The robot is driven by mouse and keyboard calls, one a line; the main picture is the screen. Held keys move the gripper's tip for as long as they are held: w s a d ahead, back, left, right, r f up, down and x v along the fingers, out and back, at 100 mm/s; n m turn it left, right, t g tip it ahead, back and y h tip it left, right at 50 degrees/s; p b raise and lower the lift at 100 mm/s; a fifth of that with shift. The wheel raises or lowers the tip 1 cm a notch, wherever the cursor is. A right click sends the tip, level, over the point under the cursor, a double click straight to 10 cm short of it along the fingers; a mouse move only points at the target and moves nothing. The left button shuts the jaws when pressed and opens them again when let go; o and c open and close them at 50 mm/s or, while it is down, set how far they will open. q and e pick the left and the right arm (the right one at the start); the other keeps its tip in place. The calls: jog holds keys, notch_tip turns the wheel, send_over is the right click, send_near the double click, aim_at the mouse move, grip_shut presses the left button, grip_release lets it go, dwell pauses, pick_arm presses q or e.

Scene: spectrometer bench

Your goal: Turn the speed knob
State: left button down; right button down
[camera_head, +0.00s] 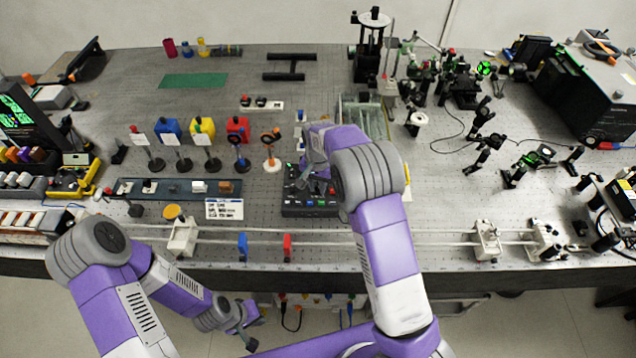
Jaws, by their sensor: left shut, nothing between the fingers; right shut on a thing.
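A black control box (295,209) with several small coloured buttons sits near the front middle of the bench. My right gripper (302,181) points down over the box's upper face and is shut on a small knob there. The knob itself is hidden by the fingers and the wrist, so its angle cannot be seen. My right forearm covers the right side of the box. My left gripper (250,330) is shut and empty, low in front of the bench's front edge, well away from the box.
A rail with a blue plate (242,247) and a red plate (287,247) runs along the front edge. A small printed card (224,209) lies left of the box. Posts with coloured holders stand behind it. A glass-walled tray (372,122) stands behind my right arm.

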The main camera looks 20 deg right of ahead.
aim_at(318, 188)
jog(key=m+p, duration=0.1)
jog(key=m, duration=0.4)
jog(key=shift+m, duration=0.3)
dwell(0.4)
jog(key=c, duration=1.3)
grip_release()
notch_tip(318, 188, up, 8)
jog(key=shift+f+p, duration=0.15)
jog(key=shift+p, duration=0.15)
